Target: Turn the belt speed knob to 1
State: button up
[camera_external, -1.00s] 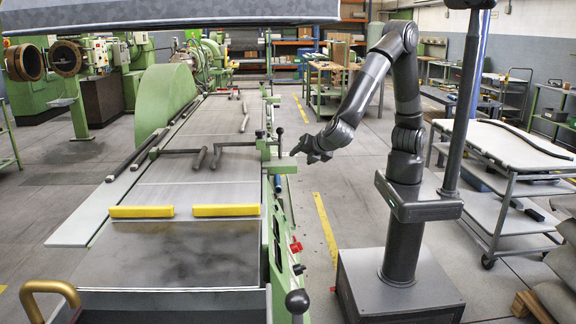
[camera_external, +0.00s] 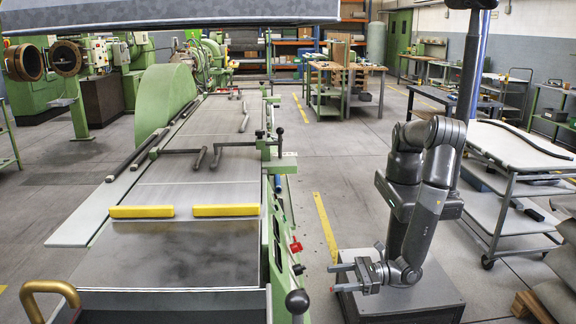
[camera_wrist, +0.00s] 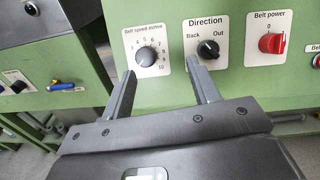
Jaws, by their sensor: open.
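The belt speed knob (camera_wrist: 147,57) is a small black knob on a white plate marked "Belt speed m/min", on the green panel (camera_wrist: 235,82) in the wrist view. Its dial numbers run up to 10; I cannot tell its pointer's setting. My gripper (camera_wrist: 161,67) is open, its two grey fingers pointing at the panel. In the picture, the left fingertip lies just below left of the knob and the right one between it and the Direction knob. Nothing is between the fingers. In the external view my gripper (camera_external: 336,278) is low, to the right of the green machine (camera_external: 279,240).
The black Direction knob (camera_wrist: 208,49), marked Back and Out, is close beside the right fingertip. The red belt power switch (camera_wrist: 271,43) is further right. Another green panel (camera_wrist: 45,60) is at left. A cart (camera_external: 505,205) stands behind my base on the right.

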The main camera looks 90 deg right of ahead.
jog(key=shift+n+y, duration=0.8)
jog(key=w+a, duration=0.1)
jog(key=w, duration=0.2)
jog(key=w+a+f, duration=0.1)
jog(key=w, duration=0.2)
jog(key=w+a+f, duration=0.1)
jog(key=w, duration=0.2)
jog(key=shift+s, duration=0.1)
jog(key=c, duration=1)
jog(key=shift+o, duration=0.2)
jog(key=m+h, duration=0.1)
jog(key=m, duration=0.2)
jog(key=m+h, duration=0.2)
jog(key=m, duration=0.2)
jog(key=shift+a+f, duration=0.1)
jog(key=shift+a, duration=0.05)
jog(key=o, duration=1)
jog(key=shift+c, duration=0.2)
